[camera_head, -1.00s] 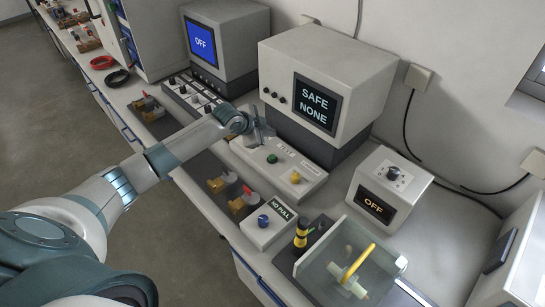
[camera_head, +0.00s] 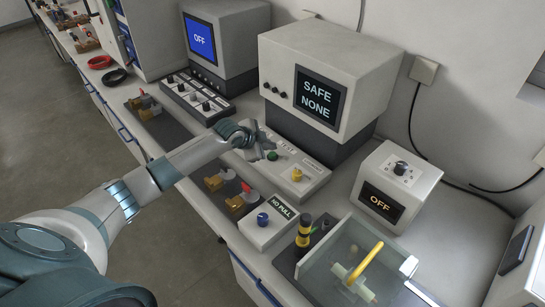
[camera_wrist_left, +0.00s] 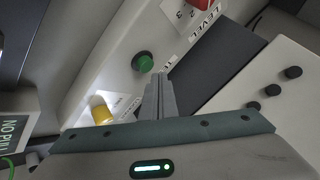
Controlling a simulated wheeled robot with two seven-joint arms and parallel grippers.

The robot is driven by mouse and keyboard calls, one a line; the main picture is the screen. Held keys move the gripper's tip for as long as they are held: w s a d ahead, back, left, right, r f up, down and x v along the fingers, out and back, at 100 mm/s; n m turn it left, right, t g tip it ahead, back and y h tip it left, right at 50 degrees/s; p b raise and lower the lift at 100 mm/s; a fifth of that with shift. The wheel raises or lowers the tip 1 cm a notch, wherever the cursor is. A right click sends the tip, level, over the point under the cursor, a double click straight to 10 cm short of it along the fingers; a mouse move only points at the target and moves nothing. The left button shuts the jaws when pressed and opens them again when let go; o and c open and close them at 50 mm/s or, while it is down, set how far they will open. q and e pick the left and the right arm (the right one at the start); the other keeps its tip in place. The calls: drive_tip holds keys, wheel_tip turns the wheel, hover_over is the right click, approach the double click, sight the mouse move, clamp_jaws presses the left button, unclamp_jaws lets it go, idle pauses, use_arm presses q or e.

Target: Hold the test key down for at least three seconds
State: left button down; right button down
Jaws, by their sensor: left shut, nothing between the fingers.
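The green round key (camera_head: 272,156) sits on the white sloped control panel (camera_head: 315,178) below the large tester, near lettering that seems to read TEST. It also shows in the left wrist view, where the green key (camera_wrist_left: 145,62) is raised on a dark collar. My left gripper (camera_head: 265,149) is shut and empty, its fingertips close to the green key. In the left wrist view the fingertips (camera_wrist_left: 159,76) appear just beside the key; I cannot tell whether they touch it. The tester screen (camera_head: 318,98) reads SAFE NONE. My right gripper is not in view.
A yellow knob (camera_head: 296,174) is on the same panel, and a red control (camera_wrist_left: 203,4) is by the LEVEL lettering. A NO PULL box (camera_head: 268,222), a clear-walled box (camera_head: 350,262) and a unit reading OFF (camera_head: 398,185) stand to the right.

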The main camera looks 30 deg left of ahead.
use_arm(q)
drive_tip(key=shift+f, duration=0.15)
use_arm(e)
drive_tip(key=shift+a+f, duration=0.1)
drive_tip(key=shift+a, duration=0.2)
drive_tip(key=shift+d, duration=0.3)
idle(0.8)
use_arm(q)
drive_tip(key=shift+f, duration=0.15)
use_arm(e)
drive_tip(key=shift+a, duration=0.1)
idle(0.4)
use_arm(q)
drive_tip(key=shift+f, duration=0.3)
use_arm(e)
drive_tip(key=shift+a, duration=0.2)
use_arm(q)
drive_tip(key=shift+f, duration=0.4)
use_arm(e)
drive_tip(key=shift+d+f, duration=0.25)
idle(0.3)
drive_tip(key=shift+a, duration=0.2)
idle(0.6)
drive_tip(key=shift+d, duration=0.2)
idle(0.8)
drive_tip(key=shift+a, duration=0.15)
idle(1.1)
